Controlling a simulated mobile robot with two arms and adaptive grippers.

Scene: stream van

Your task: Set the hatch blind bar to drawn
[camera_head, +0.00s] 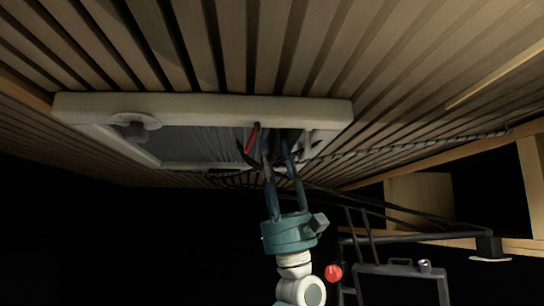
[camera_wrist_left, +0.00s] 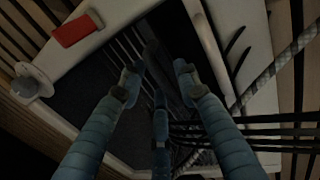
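The roof hatch has a white frame (camera_head: 200,107) set in the slatted ceiling. A grey pleated blind (camera_head: 195,143) shows across the left part of its opening, with a darker gap at the right. A dark bar (camera_wrist_left: 172,75) runs slantwise in the left wrist view; I take it for the blind bar. My left gripper (camera_head: 277,152) reaches up into the right part of the opening. Its blue fingers stand apart on either side of the bar (camera_wrist_left: 159,82); I cannot tell whether they touch it. My right gripper is out of view.
A red tab (camera_head: 251,139) hangs by the frame, close to my left fingers; it also shows in the left wrist view (camera_wrist_left: 78,29). A round white knob (camera_head: 134,121) sits at the frame's left. A twisted rope (camera_head: 420,146) and dark cables (camera_head: 390,206) run to the right.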

